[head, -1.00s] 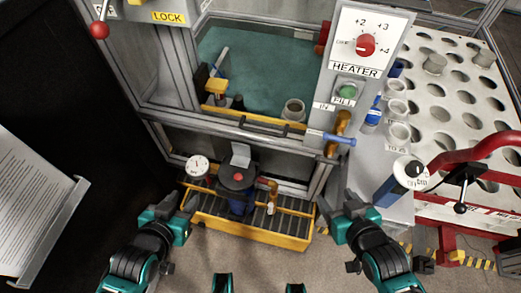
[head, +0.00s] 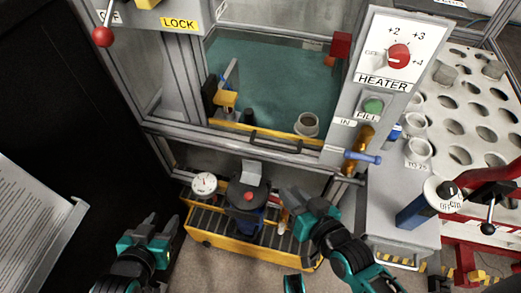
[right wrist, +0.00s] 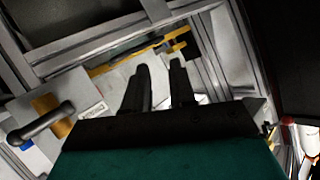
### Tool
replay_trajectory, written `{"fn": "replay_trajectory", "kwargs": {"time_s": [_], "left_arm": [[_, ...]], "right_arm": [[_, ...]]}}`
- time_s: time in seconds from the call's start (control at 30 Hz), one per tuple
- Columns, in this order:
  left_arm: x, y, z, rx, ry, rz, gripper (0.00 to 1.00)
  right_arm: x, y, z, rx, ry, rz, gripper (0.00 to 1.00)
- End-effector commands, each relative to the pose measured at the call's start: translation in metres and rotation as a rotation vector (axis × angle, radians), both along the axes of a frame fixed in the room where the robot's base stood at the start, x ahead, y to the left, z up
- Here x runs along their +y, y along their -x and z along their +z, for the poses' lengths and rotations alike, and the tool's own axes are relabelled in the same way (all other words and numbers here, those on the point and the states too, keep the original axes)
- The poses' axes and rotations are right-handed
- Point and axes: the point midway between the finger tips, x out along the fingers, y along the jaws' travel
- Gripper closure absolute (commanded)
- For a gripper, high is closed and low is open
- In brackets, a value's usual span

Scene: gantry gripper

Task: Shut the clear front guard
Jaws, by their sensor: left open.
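The clear front guard belongs to the metal-framed machine at the centre of the head view. A dark handle (head: 275,145) sits on the crossbar (head: 230,138) below the opening, through which the teal bed shows. I cannot tell the clear pane's outline from the frame. My right gripper (head: 304,200) is open and empty, below and right of the handle, apart from it, near the yellow tray. Its two dark fingers (right wrist: 161,85) stand apart in the right wrist view, with metal framing beyond. My left gripper (head: 160,227) is open and empty, lower left of the machine.
A yellow slatted tray (head: 215,238) with a gauge (head: 204,184) and a dark pump-like unit (head: 246,200) stands below the crossbar. A blue-handled valve (head: 362,157) juts out at the right, under the heater panel (head: 393,50). A perforated table (head: 465,100) stands farther right.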

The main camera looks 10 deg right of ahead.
Motion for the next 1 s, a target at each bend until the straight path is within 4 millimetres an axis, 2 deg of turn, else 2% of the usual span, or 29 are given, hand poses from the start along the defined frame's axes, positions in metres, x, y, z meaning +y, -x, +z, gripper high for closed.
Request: {"fn": "replay_trajectory", "kwargs": {"time_s": [0.03, 0.13, 0.2, 0.3, 0.43, 0.6, 0.77, 0.87, 1.0], "left_arm": [[0.001, -0.003, -0.025, 0.000, 0.000, 0.000, 0.57], [0.004, -0.007, -0.050, 0.004, 0.002, -0.002, 0.57], [0.005, -0.011, -0.068, 0.005, 0.005, -0.003, 0.57], [0.001, -0.014, -0.088, 0.005, 0.014, -0.013, 0.57], [-0.021, -0.013, -0.094, -0.004, 0.041, -0.036, 0.57], [-0.035, -0.012, -0.094, -0.009, 0.060, -0.050, 0.57], [-0.038, -0.012, -0.092, -0.010, 0.063, -0.052, 0.57], [-0.038, -0.012, -0.092, -0.010, 0.063, -0.052, 0.57], [-0.039, -0.013, -0.095, -0.009, 0.065, -0.053, 0.57]], "right_arm": [[0.014, -0.008, -0.022, -0.032, -0.117, -0.010, 0.75], [0.035, -0.022, -0.039, -0.080, -0.374, -0.057, 0.75], [0.042, -0.030, -0.056, -0.104, -0.556, -0.110, 0.75], [0.041, -0.043, -0.077, -0.140, -0.802, -0.213, 0.75], [0.029, -0.053, -0.083, -0.211, -1.055, -0.333, 0.75], [0.017, -0.057, -0.086, -0.266, -1.217, -0.415, 0.75], [0.013, -0.064, -0.084, -0.280, -1.248, -0.432, 0.75], [0.014, -0.077, -0.081, -0.280, -1.248, -0.432, 0.75], [0.014, -0.104, -0.076, -0.282, -1.246, -0.428, 0.75]]}}
